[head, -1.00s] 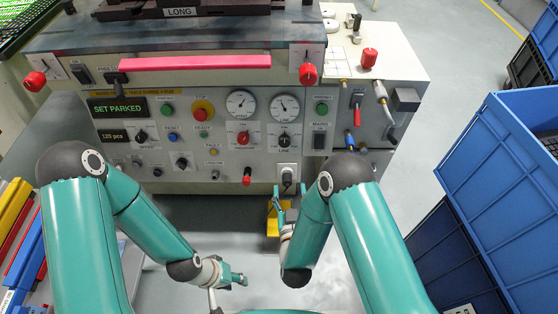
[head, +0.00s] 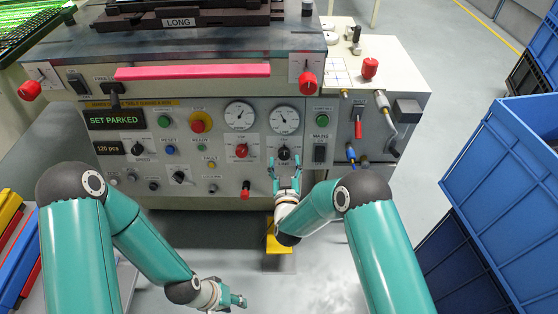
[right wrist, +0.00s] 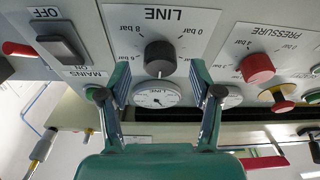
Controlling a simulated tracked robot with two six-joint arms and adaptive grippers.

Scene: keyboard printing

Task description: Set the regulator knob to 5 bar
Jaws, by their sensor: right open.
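The black LINE knob (head: 284,153) is on the machine's front panel, below the right-hand dial gauge (head: 285,118). In the right wrist view the knob (right wrist: 160,58) sits under the word LINE, with a bar scale around it. My right gripper (head: 285,167) is open in front of the knob. In the right wrist view its fingertips (right wrist: 161,70) stand on either side of the knob, with gaps showing; whether they reach around it is unclear. My left gripper (head: 238,300) is low, away from the panel, and its jaw state is unclear. The knob's pointer is not clearly readable.
A red PRESSURE knob (head: 242,150) is left of the LINE knob and also shows in the right wrist view (right wrist: 257,68). The MAINS switch (head: 320,149) is on the right. A red-handled valve (head: 246,188) sticks out below. Blue crates (head: 500,165) stand at the right.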

